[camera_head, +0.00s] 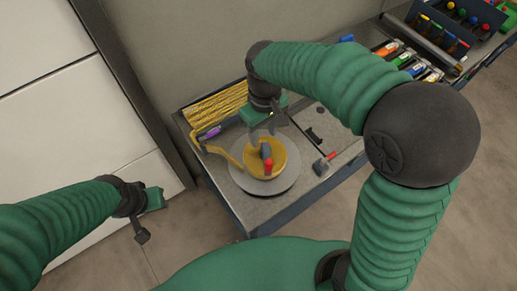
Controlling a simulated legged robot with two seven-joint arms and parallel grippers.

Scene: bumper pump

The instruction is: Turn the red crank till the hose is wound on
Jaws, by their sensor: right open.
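The red crank (268,163) stands on a yellow drum (283,158) that sits on a round grey disc (244,183) on the workbench. A yellow hose (224,154) runs from the drum's left side toward a bundle of yellow strands (216,106) at the back left of the bench. My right gripper (262,141) is open, pointing down just above and behind the crank; I cannot tell whether its fingers touch the crank's dark part. My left gripper (143,228) hangs over the floor left of the bench, apart from everything; its finger opening is unclear.
The grey bench (262,212) has a purple item (209,133) at its left and a small red-tipped tool (324,163) right of the disc. Several coloured tools lie in trays (460,62) at the back right. A white cabinet (60,110) stands at the left.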

